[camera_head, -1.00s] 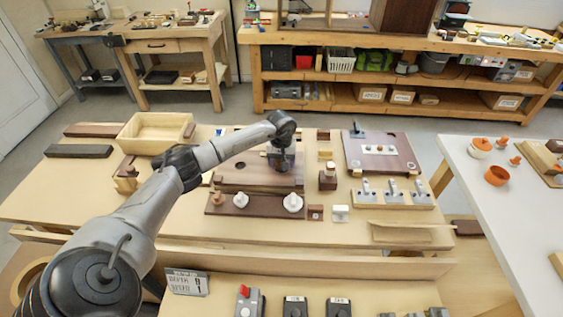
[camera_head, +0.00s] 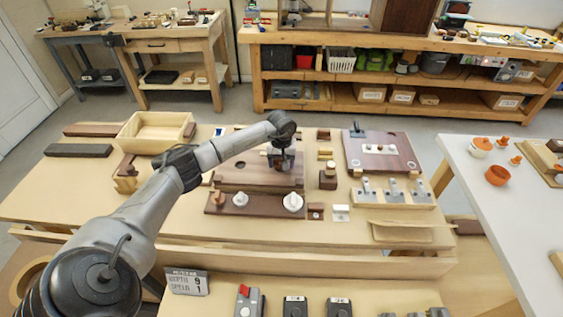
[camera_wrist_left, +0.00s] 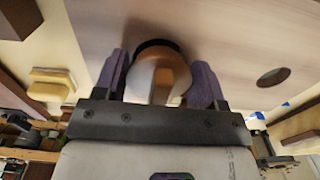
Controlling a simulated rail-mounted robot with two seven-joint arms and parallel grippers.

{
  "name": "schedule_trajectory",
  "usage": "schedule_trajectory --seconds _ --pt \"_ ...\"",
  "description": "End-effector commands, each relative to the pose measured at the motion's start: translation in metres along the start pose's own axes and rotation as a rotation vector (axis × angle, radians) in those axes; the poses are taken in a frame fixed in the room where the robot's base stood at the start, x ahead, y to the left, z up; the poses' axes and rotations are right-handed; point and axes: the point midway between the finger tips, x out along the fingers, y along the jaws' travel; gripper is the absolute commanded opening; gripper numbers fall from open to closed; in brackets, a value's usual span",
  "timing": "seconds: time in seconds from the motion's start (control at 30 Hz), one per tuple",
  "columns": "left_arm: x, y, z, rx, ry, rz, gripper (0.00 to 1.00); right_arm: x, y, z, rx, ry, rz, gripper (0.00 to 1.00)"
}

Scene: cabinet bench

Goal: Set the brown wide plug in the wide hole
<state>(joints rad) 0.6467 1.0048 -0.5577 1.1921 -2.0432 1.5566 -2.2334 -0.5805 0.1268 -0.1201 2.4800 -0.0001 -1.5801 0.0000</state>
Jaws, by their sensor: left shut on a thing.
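My left gripper (camera_head: 281,163) is over the brown board (camera_head: 230,178). In the left wrist view its purple fingers (camera_wrist_left: 158,85) are shut on a rounded plug (camera_wrist_left: 160,70), pale on one side and brown on the other. A dark crescent (camera_wrist_left: 155,45) shows just behind the plug, like the edge of a hole. I cannot tell how far the plug is in it. A smaller round hole (camera_wrist_left: 273,77) lies open in the board, also seen in the head view (camera_head: 240,164). My right gripper is not in view.
A dark strip with two white knobs (camera_head: 240,199) (camera_head: 293,202) lies in front of the board. A wooden tray (camera_head: 155,132) stands at the back left. A second board (camera_head: 380,152) and a row of clamps (camera_head: 392,192) are to the right.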

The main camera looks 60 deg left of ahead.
Motion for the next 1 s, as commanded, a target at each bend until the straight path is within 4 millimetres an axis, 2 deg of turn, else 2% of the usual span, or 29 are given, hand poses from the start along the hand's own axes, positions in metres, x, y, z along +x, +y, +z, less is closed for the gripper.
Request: schedule_trajectory --seconds 0.6,0.63,0.9,1.0 --pt "0.0074 -0.0001 -0.0002 -0.001 0.0 0.0 0.51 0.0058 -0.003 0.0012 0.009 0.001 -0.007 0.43" --pt "0.0069 -0.0001 -0.0002 -0.001 0.0 0.001 0.66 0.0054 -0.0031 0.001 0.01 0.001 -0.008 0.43" --pt "0.0069 -0.0001 -0.0001 0.0 0.0 0.0 0.92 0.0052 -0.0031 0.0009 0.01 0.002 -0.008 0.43" --pt "0.007 0.0 0.0 0.0 0.0 0.0 0.94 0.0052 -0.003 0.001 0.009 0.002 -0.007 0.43"
